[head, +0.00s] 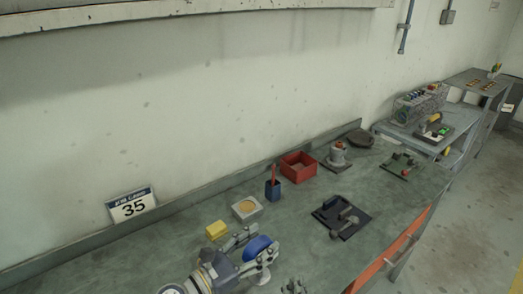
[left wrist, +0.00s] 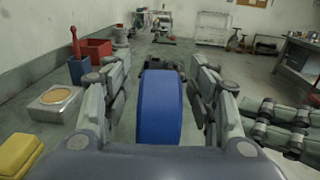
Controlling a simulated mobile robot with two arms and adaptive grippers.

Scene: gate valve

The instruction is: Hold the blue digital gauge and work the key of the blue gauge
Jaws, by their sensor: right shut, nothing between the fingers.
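The blue digital gauge (head: 258,246) is between the fingers of my left gripper (head: 257,256), near the front of the bench. In the left wrist view the gauge (left wrist: 160,108) shows as a rounded blue edge, upright between the two fingers and close to the palm. My left gripper (left wrist: 160,95) looks shut on it, though the contact faces are hidden. The gauge's face and key are turned away or hidden. My right gripper (head: 294,287) is shut and empty at the bottom edge, to the right of the gauge; it also shows in the left wrist view (left wrist: 268,122).
A yellow block (head: 216,230), a grey block with a tan disc (head: 247,208), a blue holder with a red handle (head: 272,190) and a red bin (head: 298,165) line the bench's back. A dark plate with a tool (head: 341,217) lies to the right. A 35 sign (head: 132,206) stands left.

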